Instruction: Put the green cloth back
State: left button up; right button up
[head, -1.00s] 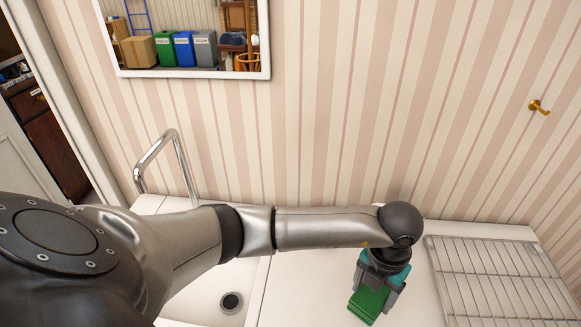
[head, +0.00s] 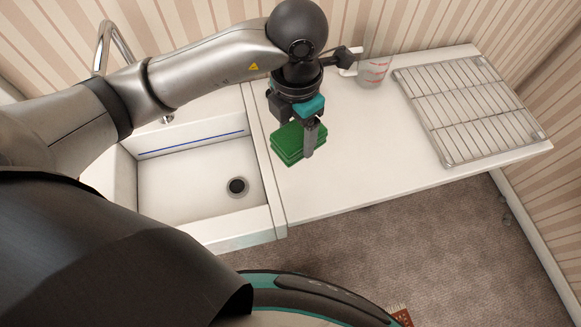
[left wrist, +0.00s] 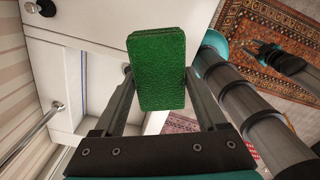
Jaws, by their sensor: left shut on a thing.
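The green cloth (head: 291,147) is a folded, layered block. My left gripper (head: 300,137) is shut on it and holds it over the white counter, just right of the sink. I cannot tell whether the cloth touches the counter. In the left wrist view the cloth (left wrist: 158,70) sits between the two fingers, its broad face towards the camera. Part of it is hidden behind a finger in the head view. My right gripper is not in the head view.
A white sink (head: 200,185) with a chrome tap (head: 112,42) is at left. A clear measuring cup (head: 372,72) stands at the counter's back. A wire rack (head: 470,108) lies on the right. The counter (head: 385,145) between cloth and rack is bare.

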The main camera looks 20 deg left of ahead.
pick_arm(q)
notch_tip(320, 180, down, 11)
jog(key=shift+f+b, duration=0.1)
jog(key=shift+b, duration=0.25)
notch_tip(320, 180, down, 4)
jog(key=shift+f, duration=0.2)
jog(key=shift+f+b, duration=0.15)
jog(key=shift+b, duration=0.25)
jog(key=o, duration=1.1)
